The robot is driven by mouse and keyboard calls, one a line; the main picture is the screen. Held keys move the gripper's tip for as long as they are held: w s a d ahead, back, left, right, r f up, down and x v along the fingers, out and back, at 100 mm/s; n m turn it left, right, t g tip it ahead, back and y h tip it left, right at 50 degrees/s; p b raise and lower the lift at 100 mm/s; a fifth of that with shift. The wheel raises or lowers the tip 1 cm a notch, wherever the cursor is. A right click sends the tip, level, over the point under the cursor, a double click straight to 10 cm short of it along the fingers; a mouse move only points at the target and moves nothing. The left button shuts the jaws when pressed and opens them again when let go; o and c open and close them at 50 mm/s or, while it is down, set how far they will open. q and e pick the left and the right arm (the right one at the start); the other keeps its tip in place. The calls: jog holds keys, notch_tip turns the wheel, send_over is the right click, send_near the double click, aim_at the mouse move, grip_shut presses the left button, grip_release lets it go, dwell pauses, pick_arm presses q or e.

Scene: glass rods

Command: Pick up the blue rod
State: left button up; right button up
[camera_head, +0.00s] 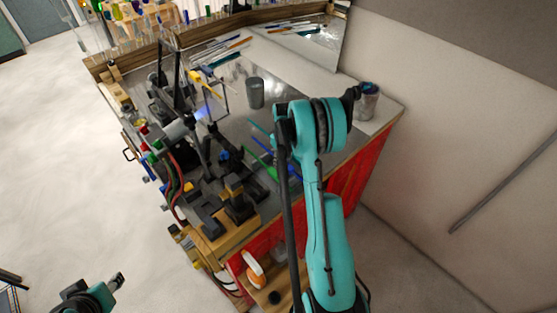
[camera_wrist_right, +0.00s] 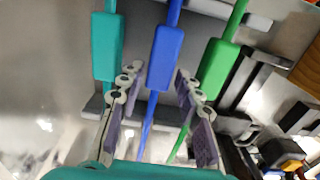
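The blue rod with its thick blue sleeve (camera_wrist_right: 165,57) is in the middle of the right wrist view, between a teal rod (camera_wrist_right: 106,45) and a green rod (camera_wrist_right: 216,68). My right gripper (camera_wrist_right: 157,84) is open, its two fingers spread on either side of the blue rod's line, with gaps to both. How far the rod lies beyond the fingertips is unclear. In the head view the blue rod (camera_head: 294,171) shows partly beside my right arm, which hides the right gripper. My left gripper (camera_head: 117,281) is at the lower left, away from the bench; its finger state is unclear.
Grey bars lie across behind the rods in the wrist view. In the head view the bench holds a grey cup (camera_head: 255,93), black stands (camera_head: 172,85) and a torch-like device (camera_head: 178,128) left of the rods. Another cup (camera_head: 367,101) stands at the right corner.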

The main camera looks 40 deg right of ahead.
aim_at(283, 161)
jog(key=shift+d+f, duration=0.1)
jog(key=c, duration=0.7)
jog(key=shift+w, duration=0.1)
jog(key=shift+r, duration=0.55)
notch_tip(283, 161, up, 3)
jog(key=shift+b, duration=0.4)
jog(key=s+a+r, duration=0.2)
jog(key=a, duration=0.1)
jog(key=s+a+r, duration=0.2)
jog(key=s+a, duration=0.1)
jog(key=s+a+r+b, duration=0.1)
jog(key=s+a+r, duration=0.1)
jog(key=a+r, duration=0.1)
jog(key=shift+s, duration=0.25)
grip_shut()
